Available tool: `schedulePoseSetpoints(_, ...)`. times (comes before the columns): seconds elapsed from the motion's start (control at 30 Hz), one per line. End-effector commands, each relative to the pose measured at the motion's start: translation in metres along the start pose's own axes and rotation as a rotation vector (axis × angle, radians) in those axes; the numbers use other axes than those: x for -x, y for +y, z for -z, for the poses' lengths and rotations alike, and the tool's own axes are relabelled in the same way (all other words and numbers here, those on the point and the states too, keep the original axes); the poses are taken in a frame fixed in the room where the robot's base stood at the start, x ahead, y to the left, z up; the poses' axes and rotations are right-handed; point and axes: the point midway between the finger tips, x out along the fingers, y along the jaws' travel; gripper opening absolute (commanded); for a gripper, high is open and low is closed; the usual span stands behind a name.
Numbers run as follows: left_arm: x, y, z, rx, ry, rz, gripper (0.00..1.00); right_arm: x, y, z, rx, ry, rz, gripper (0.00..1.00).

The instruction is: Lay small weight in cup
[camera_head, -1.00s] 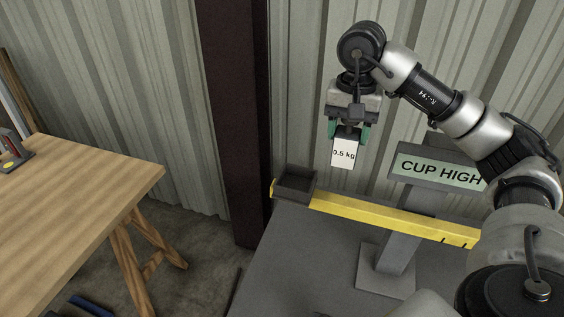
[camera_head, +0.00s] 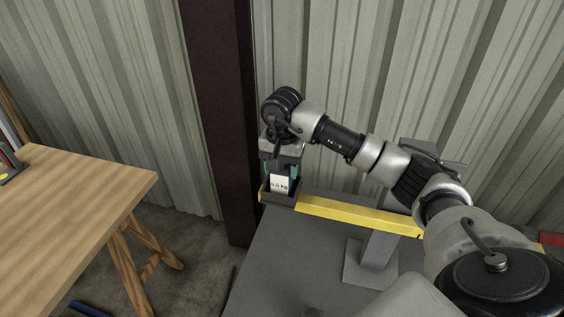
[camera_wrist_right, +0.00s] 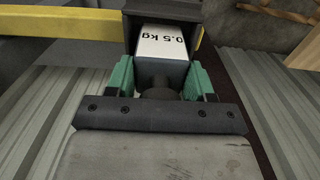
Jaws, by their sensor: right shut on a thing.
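The small weight is a dark block with a white "0.5 kg" label (camera_head: 279,184). It also shows in the right wrist view (camera_wrist_right: 162,42), between the green fingers. My right gripper (camera_head: 281,172) is shut on it. The cup is a dark, open square box (camera_head: 282,198) at the left end of the yellow beam. The weight is at the cup, with its lower part behind the cup's front wall. Whether it touches the cup floor is hidden. The cup also shows in the right wrist view (camera_wrist_right: 162,17). My left gripper is not in view.
The yellow beam (camera_head: 350,213) rests on a grey post (camera_head: 378,250) above a grey table (camera_head: 290,255). A dark column (camera_head: 222,120) and a corrugated wall stand close behind the cup. A wooden table (camera_head: 70,210) is at the left.

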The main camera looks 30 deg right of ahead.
Motion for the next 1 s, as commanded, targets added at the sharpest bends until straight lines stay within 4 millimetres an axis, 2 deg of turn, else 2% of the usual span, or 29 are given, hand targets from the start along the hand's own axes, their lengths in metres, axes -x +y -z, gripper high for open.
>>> schedulePoseSetpoints(0.13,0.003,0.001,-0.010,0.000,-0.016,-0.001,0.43,-0.003,0.000,0.001,0.001,0.003,0.004,0.12)
schedulePoseSetpoints(0.4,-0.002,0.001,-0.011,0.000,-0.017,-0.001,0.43,-0.007,0.000,0.001,0.001,0.003,0.003,0.12)
schedulePoseSetpoints(0.43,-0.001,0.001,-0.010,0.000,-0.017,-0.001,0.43,-0.007,0.000,0.000,0.001,0.002,0.001,0.56)
schedulePoseSetpoints(0.57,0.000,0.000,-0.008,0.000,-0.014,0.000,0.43,-0.006,0.000,0.000,0.001,0.001,0.001,0.76)
schedulePoseSetpoints(0.6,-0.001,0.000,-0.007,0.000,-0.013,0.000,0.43,-0.006,0.000,0.000,0.001,0.001,0.001,0.79)
schedulePoseSetpoints(0.93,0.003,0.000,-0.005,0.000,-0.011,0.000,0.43,-0.001,0.000,0.000,0.001,0.002,0.002,0.79)
schedulePoseSetpoints(1.0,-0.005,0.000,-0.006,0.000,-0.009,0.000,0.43,0.003,-0.001,0.001,0.001,0.003,0.004,0.79)
